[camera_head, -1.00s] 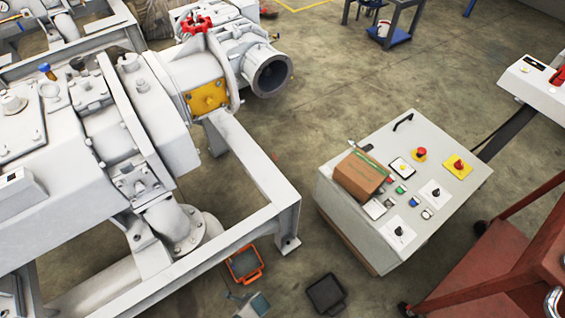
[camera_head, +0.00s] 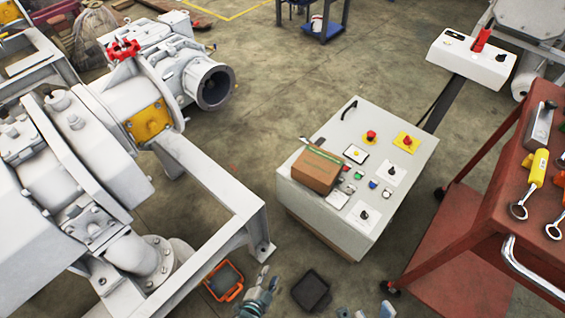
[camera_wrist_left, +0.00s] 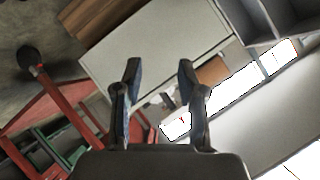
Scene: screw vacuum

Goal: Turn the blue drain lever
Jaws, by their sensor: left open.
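I cannot make out the blue drain lever in either view now. The white machine (camera_head: 60,140) fills the left of the head view, with a red handle (camera_head: 124,48) on top and a yellow plate (camera_head: 148,122) on its side. My left gripper (camera_head: 269,277) is low in the head view, between two small trays and apart from the machine. In the left wrist view its two fingers (camera_wrist_left: 159,70) stand apart with nothing between them. Blue-grey tips at the bottom edge look like my right gripper (camera_head: 372,311); most of it is cut off.
A grey control panel (camera_head: 385,130) with a cardboard box (camera_head: 316,173) on it stands at centre right. A red tool cart (camera_head: 490,215) is at the right. An orange-rimmed tray (camera_head: 238,293) and a black tray (camera_head: 311,292) lie low.

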